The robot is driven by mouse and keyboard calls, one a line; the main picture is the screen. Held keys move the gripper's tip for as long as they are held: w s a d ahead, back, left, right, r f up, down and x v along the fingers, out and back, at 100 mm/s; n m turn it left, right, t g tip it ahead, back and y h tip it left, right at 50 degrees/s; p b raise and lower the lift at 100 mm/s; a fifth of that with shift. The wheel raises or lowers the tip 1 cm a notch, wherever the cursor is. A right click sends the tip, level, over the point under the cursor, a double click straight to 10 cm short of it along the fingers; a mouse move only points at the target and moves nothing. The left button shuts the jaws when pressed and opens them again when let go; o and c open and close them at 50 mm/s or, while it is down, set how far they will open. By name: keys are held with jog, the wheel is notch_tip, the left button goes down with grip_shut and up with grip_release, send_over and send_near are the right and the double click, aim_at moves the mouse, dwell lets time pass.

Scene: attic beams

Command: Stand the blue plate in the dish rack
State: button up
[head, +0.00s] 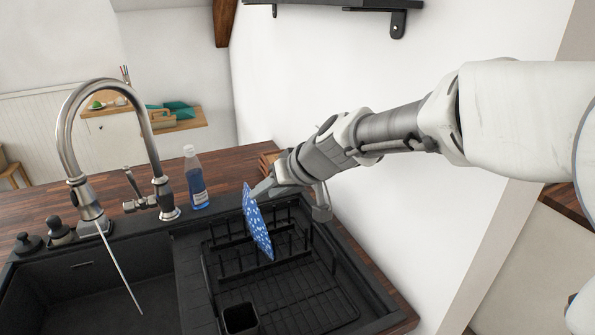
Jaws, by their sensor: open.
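The blue plate (258,229) has a white speckled pattern. It stands on edge, slightly tilted, in the black dish rack (313,303), among the rack's upright wires. My gripper (262,189) is open at the plate's upper edge, coming in from the upper right. Its fingertips are partly hidden, and I cannot tell whether they touch the plate. The plate's lower edge is down between the wires of the rack.
A black sink (95,295) with a chrome faucet (70,140) lies to the left. A soap bottle (195,180) stands behind the sink ledge. A small black cup (240,319) sits at the rack's front. A white wall rises close on the right.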

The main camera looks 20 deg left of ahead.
jog(key=v, duration=1.2)
jog(key=s+d+f+m+h, duration=0.1)
jog(key=s+d+m+h, duration=0.1)
jog(key=s+d, duration=0.3)
jog(key=s+d+f+m+t+h+p, duration=0.1)
jog(key=s+d, duration=0.4)
jog(key=d, duration=0.8)
jog(key=s+d+f+m+t+h+p, duration=0.1)
jog(key=s+d+f+m+h, duration=0.2)
jog(key=d, duration=0.7)
jog(key=s+m+h, duration=0.2)
jog(key=s, duration=0.1)
jog(key=shift+f+m, duration=0.25)
jog(key=shift+m, duration=0.05)
jog(key=shift+s+a, duration=0.1)
jog(key=shift+a, duration=0.05)
